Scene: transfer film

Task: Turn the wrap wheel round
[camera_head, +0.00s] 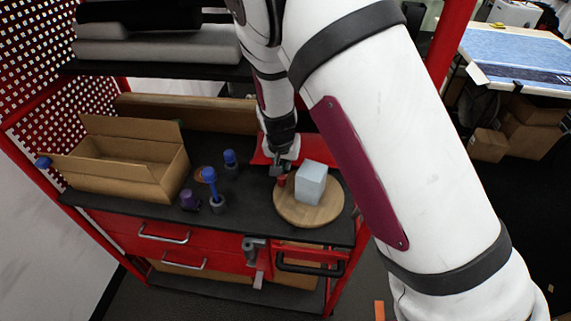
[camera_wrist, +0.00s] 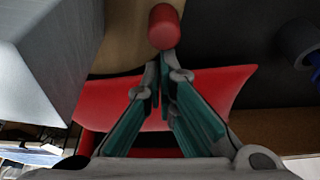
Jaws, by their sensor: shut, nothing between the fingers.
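The wrap wheel (camera_head: 308,214) is a round wooden disc lying flat on the dark bench top. A pale grey block (camera_head: 311,183) stands on it, and a red peg (camera_head: 281,181) rises near its left edge. My gripper (camera_head: 281,168) is at the wheel's back left, close to the peg. In the wrist view my gripper (camera_wrist: 162,72) is shut and empty, its fingertips just beside the red peg (camera_wrist: 165,27). I cannot tell whether they touch it. The block (camera_wrist: 45,55) and part of the wheel (camera_wrist: 122,40) also show there.
An open cardboard box (camera_head: 120,170) stands at the bench's left. Blue-topped tools (camera_head: 215,190) and a purple item (camera_head: 189,200) stand between it and the wheel. A red sheet (camera_wrist: 225,88) lies behind the wheel. A grey clamp-like fixture (camera_head: 255,248) is at the front edge.

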